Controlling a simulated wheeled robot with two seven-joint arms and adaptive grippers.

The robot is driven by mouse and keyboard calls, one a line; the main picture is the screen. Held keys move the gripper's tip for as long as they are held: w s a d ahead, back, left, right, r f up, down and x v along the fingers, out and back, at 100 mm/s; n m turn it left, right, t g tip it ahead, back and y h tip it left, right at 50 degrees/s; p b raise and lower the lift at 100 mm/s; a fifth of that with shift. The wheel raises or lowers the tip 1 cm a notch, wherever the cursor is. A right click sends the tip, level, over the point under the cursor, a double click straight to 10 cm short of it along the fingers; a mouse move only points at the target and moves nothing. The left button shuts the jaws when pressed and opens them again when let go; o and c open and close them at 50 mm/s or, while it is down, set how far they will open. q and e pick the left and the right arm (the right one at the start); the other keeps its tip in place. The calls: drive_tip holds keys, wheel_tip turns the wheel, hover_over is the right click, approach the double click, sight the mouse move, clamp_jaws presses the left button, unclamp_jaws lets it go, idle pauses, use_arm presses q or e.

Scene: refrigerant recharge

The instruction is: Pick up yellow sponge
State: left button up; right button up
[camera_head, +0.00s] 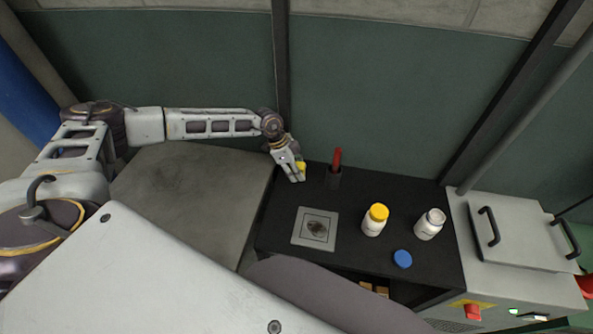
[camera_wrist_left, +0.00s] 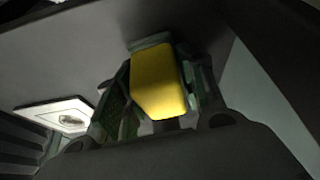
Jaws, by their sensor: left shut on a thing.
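The yellow sponge (camera_wrist_left: 158,82) fills the middle of the left wrist view, between the fingers of my left gripper (camera_wrist_left: 160,100). In the head view a small yellow part of the sponge (camera_head: 301,167) shows at the fingertips of my left gripper (camera_head: 297,174). The gripper is shut on the sponge over the back left corner of the black table (camera_head: 275,215). I cannot tell whether the sponge touches the tabletop. My right gripper is not in view.
A dark holder (camera_head: 333,179) with a red-handled tool (camera_head: 337,158) stands just right of the gripper. A square metal plate (camera_head: 314,229), a yellow-capped bottle (camera_head: 374,222), an open white bottle (camera_head: 430,225) and a blue cap (camera_head: 402,259) are on the table. A grey machine (camera_head: 520,235) stands at right.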

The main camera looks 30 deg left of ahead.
use_arm(q)
drive_tip(key=shift+r, duration=0.15)
drive_tip(key=shift+r, duration=4.85)
drive_tip(key=o, duration=0.4)
drive_tip(key=c, duration=0.3)
